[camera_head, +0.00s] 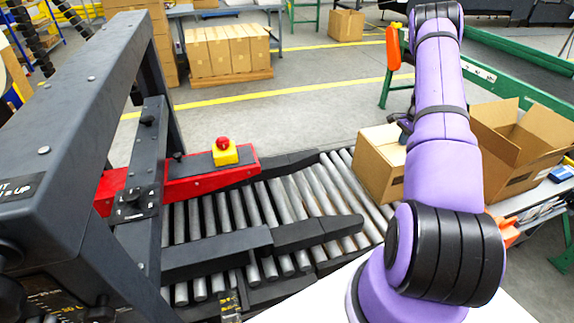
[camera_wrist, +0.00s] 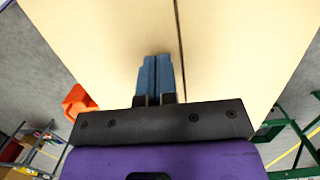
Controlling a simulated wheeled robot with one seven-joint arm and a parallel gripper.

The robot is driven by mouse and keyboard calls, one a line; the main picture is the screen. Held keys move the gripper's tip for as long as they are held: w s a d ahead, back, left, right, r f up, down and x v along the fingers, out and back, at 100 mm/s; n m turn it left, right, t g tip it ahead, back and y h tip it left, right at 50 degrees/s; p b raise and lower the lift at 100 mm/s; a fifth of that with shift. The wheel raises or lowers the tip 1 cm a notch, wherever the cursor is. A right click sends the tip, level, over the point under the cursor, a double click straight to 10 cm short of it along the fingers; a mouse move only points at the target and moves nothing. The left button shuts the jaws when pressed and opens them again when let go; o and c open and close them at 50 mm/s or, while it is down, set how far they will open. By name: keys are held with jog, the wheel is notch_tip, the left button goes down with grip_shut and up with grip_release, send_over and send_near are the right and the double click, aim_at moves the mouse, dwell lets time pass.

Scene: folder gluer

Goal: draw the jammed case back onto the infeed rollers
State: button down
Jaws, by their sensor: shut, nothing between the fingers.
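A closed brown cardboard case (camera_head: 382,168) stands on the grey infeed rollers (camera_head: 325,190), at their right end, just right of the dark guide rails. In the wrist view, its pale face (camera_wrist: 235,55) with a dark seam fills most of the picture. My gripper (camera_head: 404,126) is at the case's upper right in the head view, partly hidden behind my purple arm. The wrist view shows its blue fingers (camera_wrist: 155,75) shut together with nothing between them, close over the case face, left of the seam. I cannot tell whether they touch it.
The dark machine frame (camera_head: 75,130) and a red side guide (camera_head: 205,182) with an emergency stop (camera_head: 224,151) stand left. An open carton (camera_head: 520,145) is on the right, near a green rail (camera_head: 520,85).

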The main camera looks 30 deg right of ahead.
jog(key=shift+s+r, duration=0.1)
jog(key=shift+r, duration=0.5)
notch_tip(320, 180, up, 10)
jog(key=d, duration=0.1)
jog(key=shift+s+d+f, duration=0.15)
jog(key=shift+d+f, duration=0.1)
jog(key=shift+d, duration=0.05)
